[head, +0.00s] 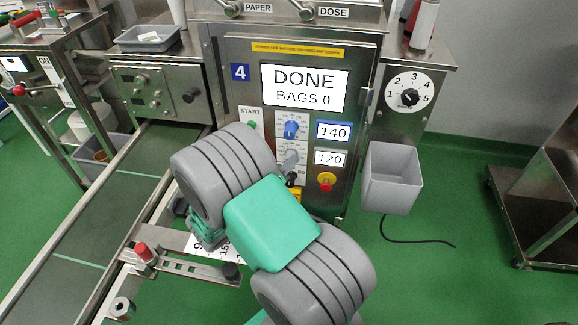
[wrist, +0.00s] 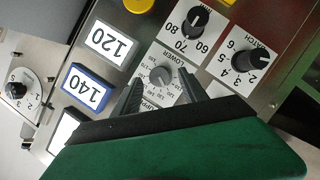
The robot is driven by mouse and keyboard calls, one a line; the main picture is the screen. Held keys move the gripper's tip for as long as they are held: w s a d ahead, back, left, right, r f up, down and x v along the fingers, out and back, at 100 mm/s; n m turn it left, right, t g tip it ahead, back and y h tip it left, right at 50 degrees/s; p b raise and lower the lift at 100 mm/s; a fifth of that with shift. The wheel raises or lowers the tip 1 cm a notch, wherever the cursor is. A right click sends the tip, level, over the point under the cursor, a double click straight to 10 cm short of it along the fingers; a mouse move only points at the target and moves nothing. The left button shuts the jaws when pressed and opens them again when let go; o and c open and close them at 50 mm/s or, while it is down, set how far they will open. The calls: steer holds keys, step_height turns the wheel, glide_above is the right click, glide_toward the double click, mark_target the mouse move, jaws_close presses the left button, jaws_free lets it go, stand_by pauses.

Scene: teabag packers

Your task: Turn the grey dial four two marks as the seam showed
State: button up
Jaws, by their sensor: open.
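The grey dial (wrist: 162,77) sits on a white scale plate marked LOWER, seen upside down in the wrist view. My gripper (wrist: 162,88) is open, with one dark finger on each side of the dial; I cannot tell whether they touch it. In the head view my arm covers much of this part of the panel. The blue dial (head: 291,130) shows above it there. A white display reads 120 (head: 328,158), and a blue-framed one above reads 140 (head: 333,131). The large screen (head: 304,88) reads DONE, BAGS 0.
In the wrist view, a black 60-70-80 dial (wrist: 194,22) and a black BATCH dial (wrist: 247,62) are close by. A red button (head: 326,182) is right of the panel's dials. A grey bin (head: 392,180) hangs at the right; a conveyor (head: 100,205) runs at the left.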

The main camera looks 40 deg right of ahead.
steer(key=shift+x, duration=1.5)
steer(key=shift+c, duration=0.4)
jaws_close()
steer(key=shift+s+d, duration=0.1)
